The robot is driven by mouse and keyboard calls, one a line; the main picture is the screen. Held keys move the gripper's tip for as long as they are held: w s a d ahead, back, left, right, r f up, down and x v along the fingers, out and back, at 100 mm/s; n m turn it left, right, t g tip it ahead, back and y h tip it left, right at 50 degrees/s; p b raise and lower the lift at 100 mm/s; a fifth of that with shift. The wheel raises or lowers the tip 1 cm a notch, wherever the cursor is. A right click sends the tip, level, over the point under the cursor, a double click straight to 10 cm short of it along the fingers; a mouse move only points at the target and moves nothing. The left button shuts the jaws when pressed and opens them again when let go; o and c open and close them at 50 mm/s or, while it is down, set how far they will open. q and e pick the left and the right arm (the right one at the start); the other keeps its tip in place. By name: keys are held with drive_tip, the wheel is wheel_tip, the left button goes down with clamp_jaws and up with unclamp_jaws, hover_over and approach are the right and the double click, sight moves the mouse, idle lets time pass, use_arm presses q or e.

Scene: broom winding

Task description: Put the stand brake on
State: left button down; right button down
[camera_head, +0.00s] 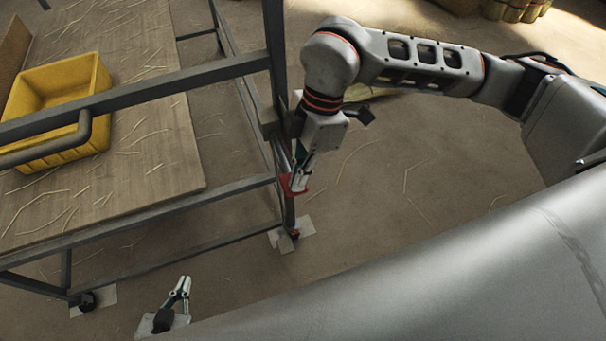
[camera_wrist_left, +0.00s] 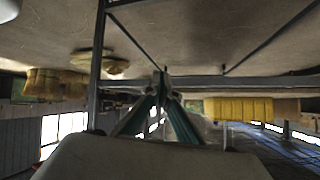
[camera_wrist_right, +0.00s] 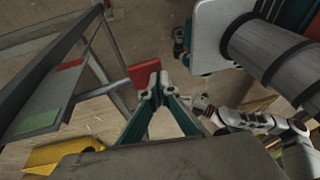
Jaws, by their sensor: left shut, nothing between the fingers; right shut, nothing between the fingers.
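The stand (camera_head: 225,190) is a grey metal frame with casters at its feet, at left and centre in the head view. A red piece (camera_head: 288,183), probably the brake handle, is at its right upright; it also shows in the right wrist view (camera_wrist_right: 143,72). Near it there, a grey plate (camera_wrist_right: 45,98) has a red patch and a green patch. My right gripper (camera_head: 296,182) is shut and empty, its tips at the red piece; contact cannot be told. My left gripper (camera_head: 187,279) is shut and empty, low in front of the stand.
A yellow crate (camera_head: 50,155) sits on a wooden board (camera_head: 165,165) at the left, behind the frame bars. Straw lies on the board and floor. The floor (camera_head: 420,170) right of the stand is open.

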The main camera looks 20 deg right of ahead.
wheel_tip(320, 180, down, 3)
drive_tip(key=shift+w+p, duration=0.1)
drive_tip(key=shift+p, duration=0.35)
drive_tip(key=shift+w+f, duration=0.15)
drive_tip(key=shift+f, duration=0.8)
drive_tip(key=shift+f+p, duration=0.3)
use_arm(q)
drive_tip(key=shift+w+d+r, duration=0.15)
drive_tip(key=shift+w+r, duration=0.15)
drive_tip(key=shift+r, duration=0.45)
drive_tip(key=shift+s+f, duration=0.2)
drive_tip(key=shift+s, duration=0.15)
use_arm(e)
drive_tip(key=shift+f, duration=0.2)
use_arm(q)
drive_tip(key=shift+r, duration=0.15)
